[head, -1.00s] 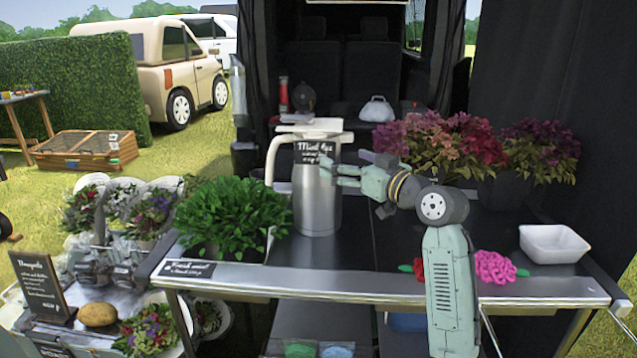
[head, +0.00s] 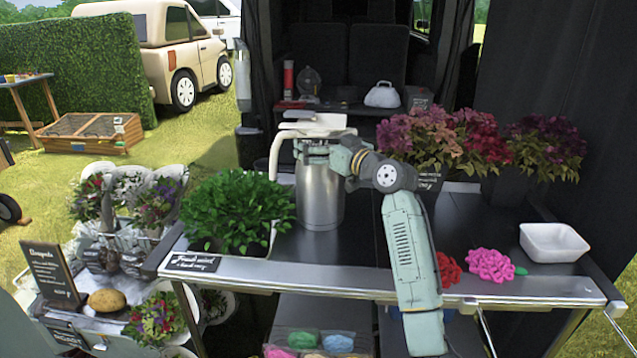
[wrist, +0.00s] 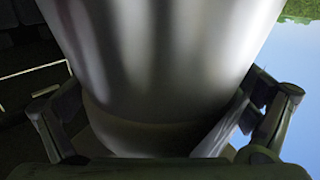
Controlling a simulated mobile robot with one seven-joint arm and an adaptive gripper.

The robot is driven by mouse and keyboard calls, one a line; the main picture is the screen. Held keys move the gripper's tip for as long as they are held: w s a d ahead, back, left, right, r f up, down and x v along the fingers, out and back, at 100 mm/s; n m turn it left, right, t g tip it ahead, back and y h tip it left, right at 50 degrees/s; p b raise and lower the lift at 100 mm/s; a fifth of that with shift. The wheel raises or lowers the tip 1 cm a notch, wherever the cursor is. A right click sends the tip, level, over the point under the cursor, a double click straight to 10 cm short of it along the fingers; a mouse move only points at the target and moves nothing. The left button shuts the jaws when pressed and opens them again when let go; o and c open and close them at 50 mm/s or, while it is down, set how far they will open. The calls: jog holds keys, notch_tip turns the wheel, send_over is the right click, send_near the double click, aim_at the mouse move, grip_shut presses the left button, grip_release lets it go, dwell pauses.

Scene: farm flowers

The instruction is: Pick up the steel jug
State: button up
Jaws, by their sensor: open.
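The steel jug (head: 320,196) stands upright on the dark table, with a white lid and a white handle on its left. My gripper (head: 318,148) is at the upper part of the jug, just below the lid, reaching in from the right. In the wrist view the jug's shiny wall (wrist: 160,60) fills the middle. The fingers of my gripper (wrist: 165,112) stand apart, one on each side of the jug. Whether either finger touches it, I cannot tell.
A leafy green plant (head: 236,212) stands close on the jug's left. Red and purple flowers (head: 440,145) stand behind my arm on the right. The tabletop between jug and bowl is partly clear.

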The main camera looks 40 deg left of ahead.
jog(key=c, duration=1.6)
jog(key=shift+w+r, duration=0.1)
jog(key=shift+r, duration=0.15)
jog(key=shift+c, duration=0.8)
